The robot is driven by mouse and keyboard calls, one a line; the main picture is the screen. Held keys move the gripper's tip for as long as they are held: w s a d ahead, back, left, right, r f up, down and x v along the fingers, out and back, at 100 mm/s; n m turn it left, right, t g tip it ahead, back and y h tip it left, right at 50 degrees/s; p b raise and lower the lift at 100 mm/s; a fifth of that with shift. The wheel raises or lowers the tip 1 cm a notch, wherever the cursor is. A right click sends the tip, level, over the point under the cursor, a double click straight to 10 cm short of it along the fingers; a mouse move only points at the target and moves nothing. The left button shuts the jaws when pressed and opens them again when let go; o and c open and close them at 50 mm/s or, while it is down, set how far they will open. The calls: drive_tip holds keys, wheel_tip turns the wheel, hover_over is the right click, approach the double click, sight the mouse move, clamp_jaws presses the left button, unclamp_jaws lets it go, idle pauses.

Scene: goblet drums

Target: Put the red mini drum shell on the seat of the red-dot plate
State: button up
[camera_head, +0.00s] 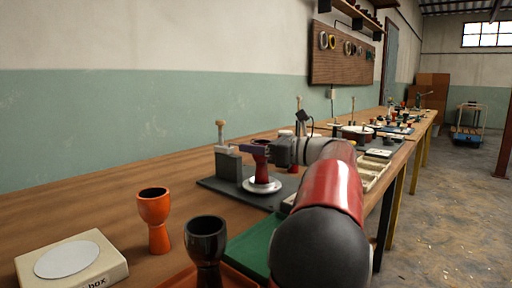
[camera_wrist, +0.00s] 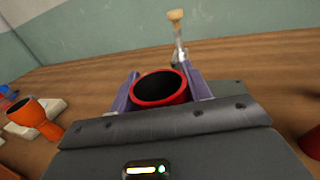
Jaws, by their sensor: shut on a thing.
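The red mini drum shell (camera_head: 260,173) is a small goblet shape, upright, with its foot at the white round seat (camera_head: 262,186) on a dark plate (camera_head: 222,187). I cannot tell whether the foot rests on the seat or hangs just above it. My gripper (camera_head: 261,149) is shut on the shell near its rim. In the wrist view the shell's red rim and dark open mouth (camera_wrist: 160,88) show between the two purple fingers (camera_wrist: 160,90). No red dot shows on the plate; my arm hides part of the plate's right side.
A grey block with a wooden-knobbed post (camera_head: 221,140) stands on the plate left of the shell. An orange goblet (camera_head: 154,215), a black goblet (camera_head: 206,245) and a box with a pale disc (camera_head: 70,265) stand nearer. The bench (camera_head: 110,205) is clear along the wall.

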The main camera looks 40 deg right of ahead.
drive_tip(key=o, duration=1.1)
drive_tip(key=shift+f, duration=0.1)
drive_tip(key=shift+c, duration=0.2)
drive_tip(key=shift+s+d, duration=0.1)
drive_tip(key=shift+s, duration=0.1)
drive_tip(key=v, duration=1.1)
drive_tip(key=shift+s+p, duration=0.3)
drive_tip(key=shift+p, duration=0.15)
